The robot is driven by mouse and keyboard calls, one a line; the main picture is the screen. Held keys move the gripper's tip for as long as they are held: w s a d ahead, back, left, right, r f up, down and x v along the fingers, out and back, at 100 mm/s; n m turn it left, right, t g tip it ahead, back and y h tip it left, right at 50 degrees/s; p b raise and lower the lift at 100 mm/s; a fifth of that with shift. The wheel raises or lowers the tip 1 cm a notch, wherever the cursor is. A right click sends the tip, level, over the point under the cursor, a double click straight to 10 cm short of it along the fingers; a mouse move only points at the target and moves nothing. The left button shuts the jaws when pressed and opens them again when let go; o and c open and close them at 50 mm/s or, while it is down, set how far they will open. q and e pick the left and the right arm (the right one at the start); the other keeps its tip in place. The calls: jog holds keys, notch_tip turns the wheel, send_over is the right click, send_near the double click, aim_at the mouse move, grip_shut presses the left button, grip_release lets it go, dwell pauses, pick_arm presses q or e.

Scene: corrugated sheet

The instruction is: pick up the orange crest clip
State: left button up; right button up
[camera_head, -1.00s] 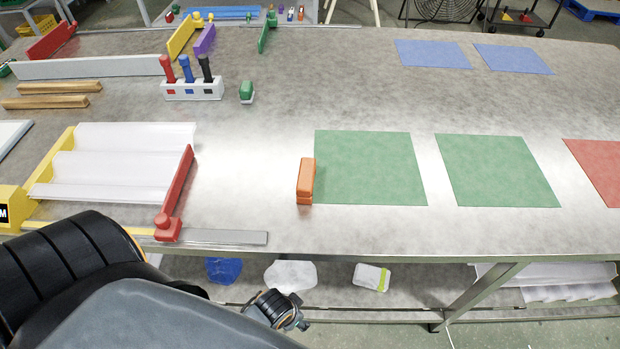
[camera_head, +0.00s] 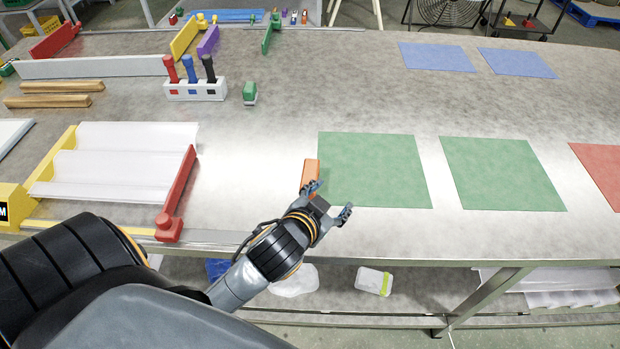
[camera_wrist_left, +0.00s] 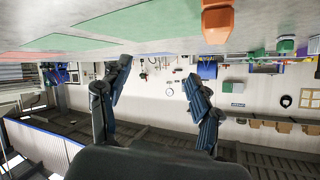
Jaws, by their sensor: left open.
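The orange crest clip (camera_head: 310,173), a small upright block, stands on the metal table at the left edge of the nearer left green mat (camera_head: 375,170). Its lower part is hidden behind my left gripper (camera_head: 328,200). That gripper is open and empty, on the near side of the clip at the table's front edge. In the left wrist view, which looks upside down, the clip (camera_wrist_left: 218,22) is at the top right, outside the spread fingers (camera_wrist_left: 157,75). My right gripper is not in view.
To the left lies a white corrugated sheet (camera_head: 120,160) in a yellow frame with a red bar (camera_head: 177,190). Behind stand a white holder with coloured tools (camera_head: 195,92) and a small green block (camera_head: 250,92). The table between sheet and clip is bare.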

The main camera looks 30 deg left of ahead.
pick_arm(q)
jog(key=w+d+r+m+t+h, duration=0.3)
jog(key=w+d+r+m+t, duration=0.1)
jog(key=r, duration=0.5)
jog(key=w+d+r+m+t+h, duration=0.3)
jog(key=r+t+h, duration=0.1)
jog(key=r, duration=0.5)
jog(key=s+d+r+m+g+h, duration=0.2)
jog(key=d+m+g+h, duration=0.35)
jog(key=m+h, duration=0.2)
jog(key=s+d+r+m+g+h, duration=0.2)
jog(key=d+r+m+g+h, duration=0.15)
jog(key=d+m+h, duration=0.4)
jog(key=m+g+y, duration=0.6)
jog(key=g+y, duration=0.4)
jog(key=y, duration=1.1)
send_near(310, 173)
notch_tip(310, 173, down, 5)
jog(key=shift+s+r+p, duration=0.1)
jog(key=shift+r+p, duration=0.1)
jog(key=shift+p, duration=0.25)
jog(key=f, duration=0.2)
jog(key=w+f+p, duration=0.1)
jog(key=f, duration=0.2)
jog(key=shift+w+a+f, duration=0.1)
jog(key=shift+w+f, duration=0.05)
jog(key=shift+w, duration=0.05)
jog(key=shift+a+f, duration=0.1)
jog(key=shift+f, duration=0.35)
